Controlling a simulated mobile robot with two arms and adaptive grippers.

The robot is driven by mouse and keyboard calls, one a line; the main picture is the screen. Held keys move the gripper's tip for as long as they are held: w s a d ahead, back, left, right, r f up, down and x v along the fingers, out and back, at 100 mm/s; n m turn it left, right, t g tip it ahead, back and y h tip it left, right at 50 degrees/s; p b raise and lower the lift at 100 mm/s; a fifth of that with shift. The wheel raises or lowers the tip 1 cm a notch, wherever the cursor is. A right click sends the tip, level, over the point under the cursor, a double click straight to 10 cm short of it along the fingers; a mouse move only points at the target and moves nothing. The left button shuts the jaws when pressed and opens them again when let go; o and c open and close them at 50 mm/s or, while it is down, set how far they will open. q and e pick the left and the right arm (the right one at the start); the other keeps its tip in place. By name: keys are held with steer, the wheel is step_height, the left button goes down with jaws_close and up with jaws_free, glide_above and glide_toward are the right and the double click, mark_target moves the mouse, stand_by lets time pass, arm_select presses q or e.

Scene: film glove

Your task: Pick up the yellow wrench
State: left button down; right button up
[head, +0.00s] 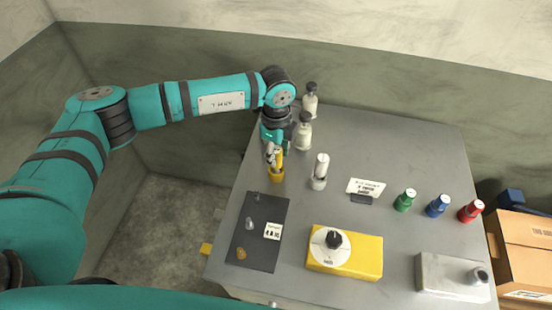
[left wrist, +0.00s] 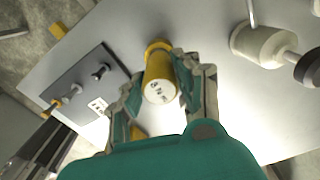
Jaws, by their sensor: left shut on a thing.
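The yellow wrench (head: 278,162) is at the left part of the grey table. Its visible part looks like a yellow cylinder, and in the left wrist view the wrench (left wrist: 160,70) shows a white printed end. It stands roughly upright over a wider yellow ring-like base (head: 276,177). I cannot tell whether it is clear of that base. My left gripper (head: 274,152) comes from above and is shut on it, and the left wrist view shows the gripper's fingers (left wrist: 161,88) on either side. The gripper partly hides the wrench in the head view.
On the grey table (head: 400,150) a dark mat (head: 240,255) with small parts lies in front. White-grey bottles (head: 304,132) stand close to the gripper. A yellow dial box (head: 360,255), a sign (head: 366,187), green, blue and red bottles (head: 438,206) and a grey box (head: 445,280) stand rightward.

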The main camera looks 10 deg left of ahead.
arm_select(q)
step_height(320, 180, up, 9)
steer(key=b, duration=0.3)
steer(key=shift+b, duration=0.35)
steer(key=shift+r, duration=0.5)
steer(key=c, duration=1.6)
jaws_free()
jaws_close()
